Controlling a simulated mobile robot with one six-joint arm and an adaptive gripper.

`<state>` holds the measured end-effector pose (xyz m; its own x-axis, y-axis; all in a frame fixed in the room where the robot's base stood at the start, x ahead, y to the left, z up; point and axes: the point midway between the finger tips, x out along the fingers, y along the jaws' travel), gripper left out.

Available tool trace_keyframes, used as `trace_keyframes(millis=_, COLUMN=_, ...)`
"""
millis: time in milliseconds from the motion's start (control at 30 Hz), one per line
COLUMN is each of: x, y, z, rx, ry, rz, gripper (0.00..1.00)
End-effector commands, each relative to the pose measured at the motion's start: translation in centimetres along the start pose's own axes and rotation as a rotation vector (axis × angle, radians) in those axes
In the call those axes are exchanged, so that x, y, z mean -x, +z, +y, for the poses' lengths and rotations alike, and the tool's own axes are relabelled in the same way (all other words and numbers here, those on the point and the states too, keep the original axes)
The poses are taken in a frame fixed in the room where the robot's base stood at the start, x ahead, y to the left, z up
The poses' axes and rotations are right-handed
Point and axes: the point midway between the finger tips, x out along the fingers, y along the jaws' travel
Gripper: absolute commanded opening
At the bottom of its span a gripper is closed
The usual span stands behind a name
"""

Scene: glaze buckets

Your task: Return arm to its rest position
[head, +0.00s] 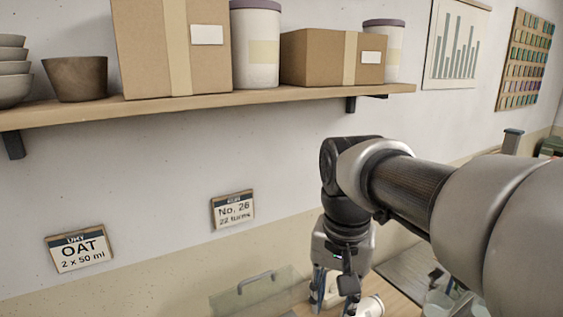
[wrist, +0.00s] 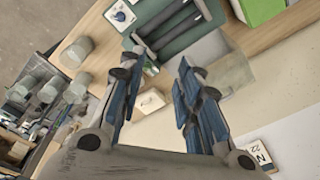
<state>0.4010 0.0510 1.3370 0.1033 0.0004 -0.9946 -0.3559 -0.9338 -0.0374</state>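My arm reaches in from the right in the head view and bends down at the wrist. My gripper (head: 333,292) points down over the wooden bench, near the wall. In the wrist view my gripper (wrist: 158,75) has its two blue-padded fingers spread apart, with nothing held between them. A small white item (wrist: 152,102) shows on the bench beyond the gap between the fingers. The fingertips are partly cut off at the bottom of the head view.
A wooden shelf (head: 210,103) with boxes, jars and bowls runs along the wall above. A clear lidded bin (head: 255,292) is left of the gripper, a white container (head: 370,306) right. A green machine with dark rollers (wrist: 178,28) and several grey cylinders (wrist: 76,52) stand below.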

Motion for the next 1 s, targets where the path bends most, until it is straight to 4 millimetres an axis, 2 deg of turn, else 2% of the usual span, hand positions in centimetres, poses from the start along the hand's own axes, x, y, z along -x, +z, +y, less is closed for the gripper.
trace_keyframes(millis=33, x=-0.7, y=1.8, z=1.7, rx=0.033, ry=-0.017, rz=0.033, gripper=0.31)
trace_keyframes(millis=200, x=-3.2, y=7.0, z=6.1, rx=0.165, ry=-0.051, rz=0.14, gripper=0.31)
trace_keyframes(millis=300, x=-5.3, y=9.8, z=8.2, rx=0.236, ry=-0.059, rz=0.2, gripper=0.31)
trace_keyframes(millis=433, x=-7.8, y=12.4, z=10.0, rx=0.309, ry=-0.058, rz=0.261, gripper=0.31)
trace_keyframes(millis=600, x=-9.6, y=14.0, z=10.9, rx=0.355, ry=-0.054, rz=0.299, gripper=0.31)
trace_keyframes(millis=1000, x=-9.7, y=14.1, z=11.0, rx=0.362, ry=-0.053, rz=0.301, gripper=0.31)
